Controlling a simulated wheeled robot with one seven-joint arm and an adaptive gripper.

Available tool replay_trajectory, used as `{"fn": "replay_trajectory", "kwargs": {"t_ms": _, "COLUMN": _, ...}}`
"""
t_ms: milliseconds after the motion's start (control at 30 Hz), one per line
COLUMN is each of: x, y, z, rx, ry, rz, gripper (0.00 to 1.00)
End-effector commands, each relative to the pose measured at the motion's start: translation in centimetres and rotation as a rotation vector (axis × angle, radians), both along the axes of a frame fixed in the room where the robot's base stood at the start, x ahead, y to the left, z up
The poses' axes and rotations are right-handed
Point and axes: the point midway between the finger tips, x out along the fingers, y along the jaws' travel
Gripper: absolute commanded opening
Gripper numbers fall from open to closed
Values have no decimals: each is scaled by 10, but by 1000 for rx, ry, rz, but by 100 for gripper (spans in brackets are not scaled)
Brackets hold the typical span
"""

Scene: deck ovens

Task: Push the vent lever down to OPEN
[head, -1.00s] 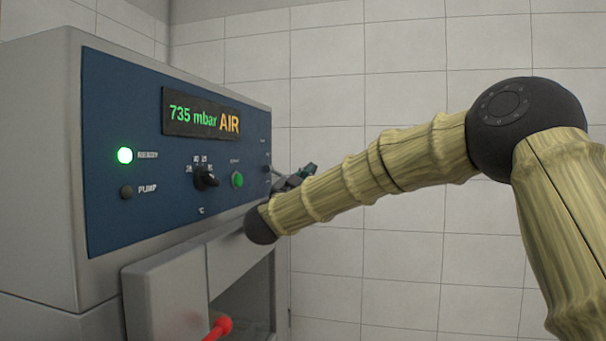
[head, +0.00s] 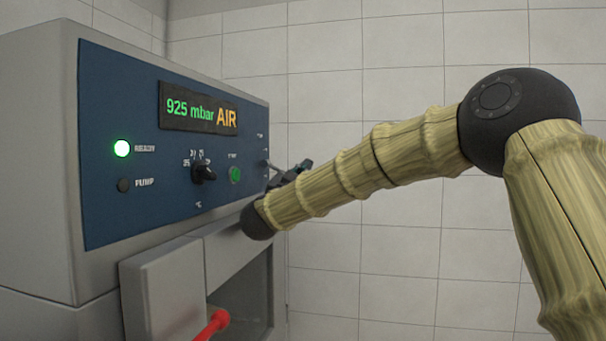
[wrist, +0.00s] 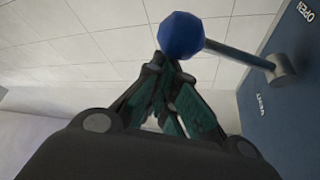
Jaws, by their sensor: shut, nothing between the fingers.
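The vent lever (wrist: 238,54) shows in the wrist view as a metal rod with a blue ball knob (wrist: 181,36), joined to a grey pivot on the blue panel (wrist: 290,105). OPEN and VENT are printed on the panel near it. My gripper (wrist: 172,62) is shut and empty, its fingertips right by the knob; I cannot tell whether they touch. In the head view my gripper (head: 303,166) is at the panel's right end, and the lever is small and partly hidden there. The display (head: 199,108) reads 925 mbar AIR.
A green lamp (head: 122,148) is lit at READY, above a dark PUMP button (head: 124,185). A black dial (head: 203,173) and green button (head: 235,175) are on the panel. Below, a red-ended handle (head: 218,318) sticks out. Free room lies before the tiled wall (head: 400,270).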

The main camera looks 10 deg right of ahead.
Motion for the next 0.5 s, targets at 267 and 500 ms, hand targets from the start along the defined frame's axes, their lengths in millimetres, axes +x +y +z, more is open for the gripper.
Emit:
{"fn": "replay_trajectory", "kwargs": {"t_ms": 267, "x": -1, "y": -3, "z": 51, "rx": 2, "ry": -10, "rz": -3, "gripper": 0}}
{"fn": "replay_trajectory", "kwargs": {"t_ms": 500, "x": 0, "y": -2, "z": 84, "rx": 3, "ry": -11, "rz": -2, "gripper": 0}}
